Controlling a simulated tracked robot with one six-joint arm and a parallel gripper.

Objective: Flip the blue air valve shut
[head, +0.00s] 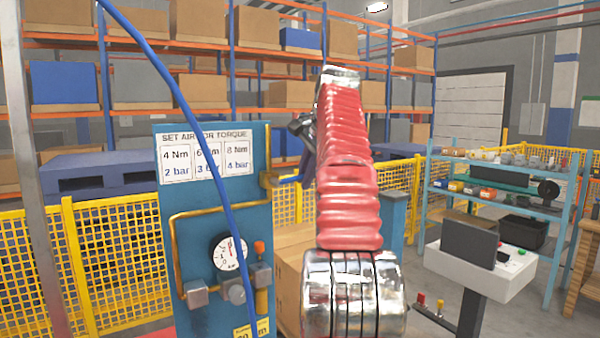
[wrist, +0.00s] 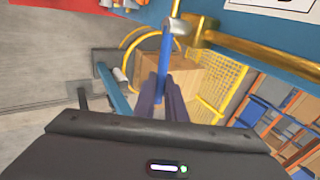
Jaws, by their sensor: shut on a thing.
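The blue air valve lever (wrist: 165,52) runs from a silver hub down between my fingers in the wrist view. In the head view the lever (head: 288,180) sticks out to the right from the brass valve body (head: 268,180) on the blue panel's right edge. The valve body also shows in the wrist view (wrist: 200,32). My gripper (wrist: 164,84) is shut on the lever near its free end. In the head view my red-sleeved arm hides most of my gripper and the lever's tip.
The blue panel (head: 190,240) carries a pressure gauge (head: 230,252), brass piping (head: 172,255) and a torque chart (head: 205,158). A blue hose (head: 185,105) hangs across its front. A cardboard box (head: 292,250) stands behind my arm. Yellow mesh fencing (head: 110,245) stands behind.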

